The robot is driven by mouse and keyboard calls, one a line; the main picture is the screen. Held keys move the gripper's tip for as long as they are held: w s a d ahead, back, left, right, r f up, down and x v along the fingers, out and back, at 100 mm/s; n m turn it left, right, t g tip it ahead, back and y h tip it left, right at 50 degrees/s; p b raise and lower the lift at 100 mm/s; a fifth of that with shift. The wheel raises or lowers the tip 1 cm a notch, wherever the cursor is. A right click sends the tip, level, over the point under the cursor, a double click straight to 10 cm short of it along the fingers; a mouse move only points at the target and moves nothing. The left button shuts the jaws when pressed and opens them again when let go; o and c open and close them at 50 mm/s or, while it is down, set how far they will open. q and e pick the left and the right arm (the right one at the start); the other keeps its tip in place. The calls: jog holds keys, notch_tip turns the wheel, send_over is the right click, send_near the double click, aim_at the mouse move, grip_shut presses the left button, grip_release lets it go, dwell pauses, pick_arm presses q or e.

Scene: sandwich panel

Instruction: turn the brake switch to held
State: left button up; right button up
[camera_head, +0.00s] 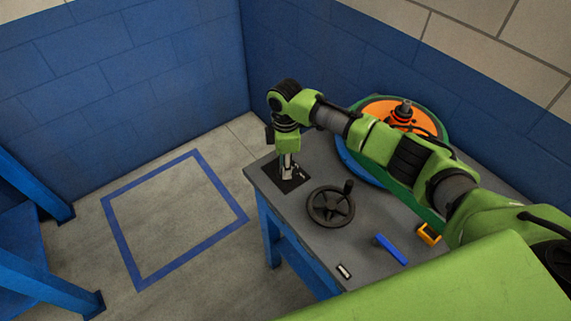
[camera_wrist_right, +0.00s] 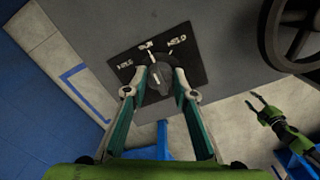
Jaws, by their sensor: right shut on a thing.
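The brake switch is a dark round knob (camera_wrist_right: 160,78) on a black plate (camera_wrist_right: 198,70) with three white labels. The top label seems to read RUN and the right one HELD; the left one is hard to read. The knob's white mark points up, roughly at the top label. My right gripper (camera_wrist_right: 162,74) is shut on the knob, one finger on each side. In the head view the right gripper (camera_head: 289,172) points down onto the plate (camera_head: 279,181), hiding the knob. My left gripper (camera_wrist_right: 262,106) shows in the wrist view beyond the table edge, fingers apart and empty.
A black handwheel (camera_head: 331,206) stands close to the plate. A blue handle (camera_head: 391,249), an orange bracket (camera_head: 429,234) and a small pale switch (camera_head: 344,271) are on the grey table. An orange and green reel (camera_head: 380,109) stands behind my right arm.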

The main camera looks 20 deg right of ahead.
jog(key=shift+a+r+m+p, duration=0.1)
jog(key=shift+r+m+p, duration=0.1)
jog(key=shift+m+p, duration=1.85)
jog(key=shift+m, duration=0.05)
jog(key=shift+m+p, duration=0.95)
jog(key=shift+m, duration=0.25)
jog(key=shift+f+m+p, duration=0.15)
jog(key=shift+m+p, duration=0.7)
jog(key=shift+m, duration=0.65)
jog(key=o, duration=1.1)
